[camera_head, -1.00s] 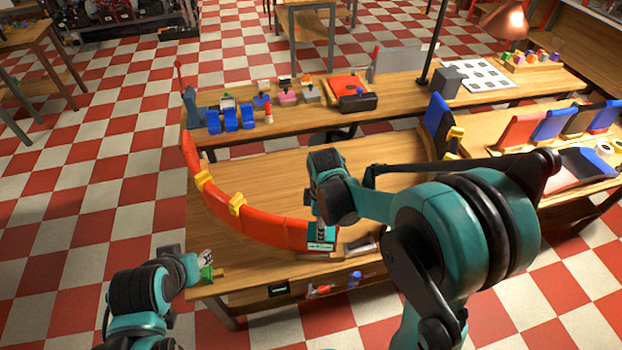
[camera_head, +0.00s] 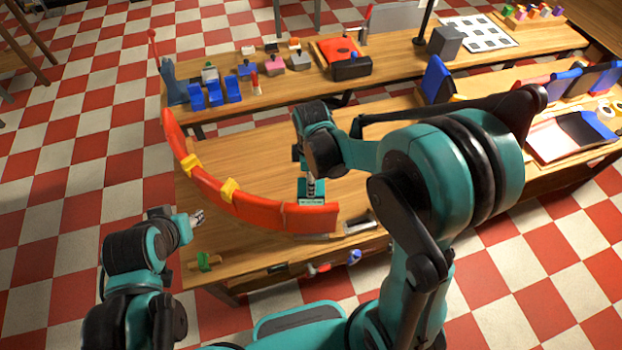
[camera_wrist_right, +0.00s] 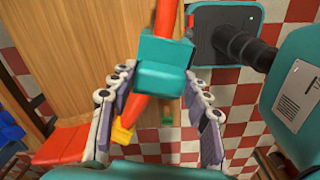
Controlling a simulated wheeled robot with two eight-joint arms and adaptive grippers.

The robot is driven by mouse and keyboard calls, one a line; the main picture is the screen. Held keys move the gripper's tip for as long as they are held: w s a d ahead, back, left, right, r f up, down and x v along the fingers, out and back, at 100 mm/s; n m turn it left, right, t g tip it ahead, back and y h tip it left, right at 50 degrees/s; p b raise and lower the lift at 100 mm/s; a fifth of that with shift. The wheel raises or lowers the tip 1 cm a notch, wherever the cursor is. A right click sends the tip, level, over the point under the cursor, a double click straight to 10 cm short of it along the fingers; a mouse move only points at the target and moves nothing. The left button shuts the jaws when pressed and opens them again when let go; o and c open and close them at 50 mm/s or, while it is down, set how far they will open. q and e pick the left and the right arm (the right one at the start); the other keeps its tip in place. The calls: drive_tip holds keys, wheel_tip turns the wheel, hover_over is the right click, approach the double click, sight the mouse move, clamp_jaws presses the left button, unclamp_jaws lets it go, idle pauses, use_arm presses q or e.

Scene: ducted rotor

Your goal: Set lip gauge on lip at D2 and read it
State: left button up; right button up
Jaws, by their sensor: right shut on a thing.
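The orange-red curved lip (camera_head: 265,213) bends across the near bench, with yellow clips (camera_head: 229,190) along it. My right gripper (camera_head: 311,178) is shut on the teal lip gauge (camera_head: 312,192), near the lip's right end. In the right wrist view the gauge (camera_wrist_right: 163,68) sits between the fingertips (camera_wrist_right: 158,76) and covers part of the lip (camera_wrist_right: 138,106). I cannot tell whether it touches the lip. Its display is too small to read. My left gripper (camera_head: 197,217) is at the bench's left edge, apart from the lip; its jaw opening is unclear.
A green piece (camera_head: 205,262) lies at the bench's near left corner. A grey-and-black part (camera_head: 360,225) lies right of the lip's end. Blue blocks (camera_head: 215,95) and a red case (camera_head: 338,52) stand on the far bench. The wood inside the curve is mostly clear.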

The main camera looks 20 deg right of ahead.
drive_tip(key=shift+w+f, duration=0.1)
drive_tip(key=shift+f, duration=0.15)
drive_tip(key=shift+f+b, duration=0.8)
drive_tip(key=shift+b, duration=0.15)
wheel_tip(320, 180, down, 2)
drive_tip(key=shift+f+b, duration=0.1)
drive_tip(key=shift+b, duration=0.9)
drive_tip(key=shift+f+b, duration=2.35)
drive_tip(key=shift+f, duration=0.25)
drive_tip(key=shift+f, duration=0.25)
drive_tip(key=o, duration=1.3)
drive_tip(key=shift+o, duration=0.2)
wheel_tip(320, 180, up, 12)
drive_tip(key=shift+r, duration=0.1)
